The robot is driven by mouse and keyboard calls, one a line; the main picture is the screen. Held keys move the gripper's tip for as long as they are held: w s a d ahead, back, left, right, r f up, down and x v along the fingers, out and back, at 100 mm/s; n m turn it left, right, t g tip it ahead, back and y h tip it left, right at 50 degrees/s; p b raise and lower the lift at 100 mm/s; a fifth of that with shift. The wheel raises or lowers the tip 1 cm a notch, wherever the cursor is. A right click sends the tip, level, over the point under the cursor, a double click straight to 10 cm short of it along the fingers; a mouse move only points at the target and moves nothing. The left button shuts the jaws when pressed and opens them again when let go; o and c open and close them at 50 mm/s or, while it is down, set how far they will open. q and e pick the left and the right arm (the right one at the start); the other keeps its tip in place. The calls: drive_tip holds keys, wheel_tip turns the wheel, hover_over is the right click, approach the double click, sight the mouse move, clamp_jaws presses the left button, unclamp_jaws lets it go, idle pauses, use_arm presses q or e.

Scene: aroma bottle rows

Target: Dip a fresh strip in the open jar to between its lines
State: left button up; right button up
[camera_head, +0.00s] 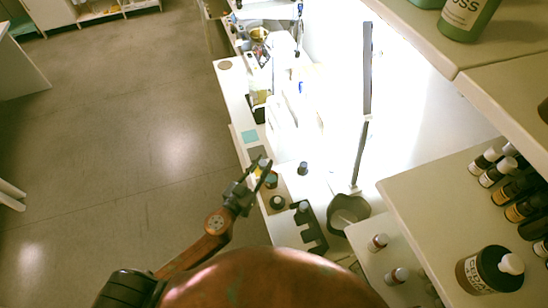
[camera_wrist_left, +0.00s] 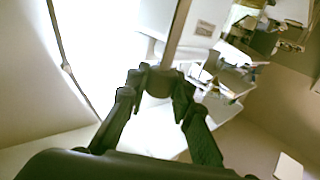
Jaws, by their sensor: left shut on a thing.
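My left gripper (camera_head: 262,165) is above the left edge of the white bench, its two fingers pointing up the picture. In the left wrist view its fingertips (camera_wrist_left: 160,78) stand apart with a small dark rounded thing (camera_wrist_left: 166,82) between them. I cannot tell what it is. A small jar (camera_head: 271,180) is right beside the gripper. A dark-rimmed jar (camera_head: 277,202) stands below it, and a dark-topped jar (camera_head: 303,168) stands to the right. I cannot tell which jar is open. No strip can be made out clearly. My right gripper does not show.
A black slotted rack (camera_head: 312,228) lies on the bench, with a dark bin (camera_head: 347,212) to its right. A tall lamp post (camera_head: 367,70) rises behind. Shelves with bottles (camera_head: 490,269) fill the right side. Open floor (camera_head: 120,150) lies left of the bench.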

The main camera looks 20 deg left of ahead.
use_arm(q)
drive_tip(key=w+d+f+m+h+b, duration=0.1)
drive_tip(key=w+f+h+b, duration=0.1)
drive_tip(key=w+f+b, duration=0.3)
drive_tip(key=shift+w+f+g+b, duration=0.3)
drive_tip(key=shift+w+f+b, duration=0.05)
drive_tip(key=shift+f+b, duration=0.4)
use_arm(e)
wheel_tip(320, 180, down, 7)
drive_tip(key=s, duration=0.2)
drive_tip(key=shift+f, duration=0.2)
use_arm(q)
drive_tip(key=shift+d, duration=0.1)
drive_tip(key=shift+f+b, duration=0.35)
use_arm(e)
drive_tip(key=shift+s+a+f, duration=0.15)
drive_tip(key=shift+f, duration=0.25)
use_arm(q)
drive_tip(key=shift+f+b, duration=0.7)
drive_tip(key=shift+f, duration=0.1)
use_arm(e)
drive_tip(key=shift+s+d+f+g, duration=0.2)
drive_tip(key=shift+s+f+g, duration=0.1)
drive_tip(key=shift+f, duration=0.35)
use_arm(q)
drive_tip(key=shift+f, duration=0.4)
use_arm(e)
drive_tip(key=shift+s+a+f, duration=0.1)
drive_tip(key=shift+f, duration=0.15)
